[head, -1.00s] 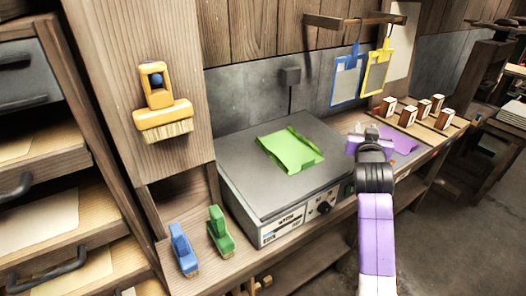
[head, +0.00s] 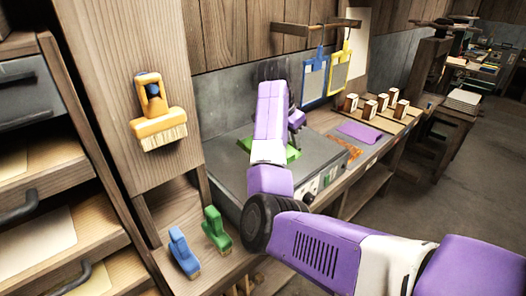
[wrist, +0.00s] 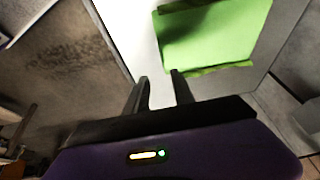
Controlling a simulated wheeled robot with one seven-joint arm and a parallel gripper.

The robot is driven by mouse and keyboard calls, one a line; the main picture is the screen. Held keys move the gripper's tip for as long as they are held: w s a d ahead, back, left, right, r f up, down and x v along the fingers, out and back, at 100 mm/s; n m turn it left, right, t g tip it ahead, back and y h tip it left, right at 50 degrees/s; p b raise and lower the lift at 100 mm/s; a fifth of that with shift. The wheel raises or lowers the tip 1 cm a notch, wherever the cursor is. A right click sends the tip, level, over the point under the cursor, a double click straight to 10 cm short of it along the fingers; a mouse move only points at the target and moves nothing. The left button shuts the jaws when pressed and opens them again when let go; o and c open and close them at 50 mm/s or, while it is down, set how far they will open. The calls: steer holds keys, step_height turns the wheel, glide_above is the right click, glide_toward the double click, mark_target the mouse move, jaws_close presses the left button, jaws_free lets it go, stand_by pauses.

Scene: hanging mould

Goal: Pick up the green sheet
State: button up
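The green sheet (head: 293,153) lies on the grey top of the hot plate (head: 236,163). My arm hides most of the sheet in the head view. In the wrist view the green sheet (wrist: 213,35) shows whole in width, with a raised, folded edge on the side toward my gripper. My gripper (wrist: 162,80) has its two fingers apart with nothing between them. The fingertips are close to the sheet's near edge in the picture, a little to its left. I cannot tell the height above the plate.
A purple sheet (head: 360,132) lies on the bench right of the hot plate, near several small wooden blocks (head: 382,102). A blue frame (head: 314,78) and a yellow frame (head: 340,68) hang behind.

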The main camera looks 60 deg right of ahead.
steer(key=shift+w+a+p+x, duration=0.1)
steer(key=shift+w+p+x, duration=0.1)
steer(key=shift+x, duration=1.1)
steer(key=shift+w+a+p+x, duration=0.15)
steer(key=shift+p+x, duration=0.05)
steer(key=shift+x, duration=1.1)
steer(key=shift+w+a+p+x, duration=0.1)
steer(key=shift+w+p+x, duration=0.1)
steer(key=shift+x, duration=1.1)
steer(key=shift+f, duration=0.1)
jaws_close()
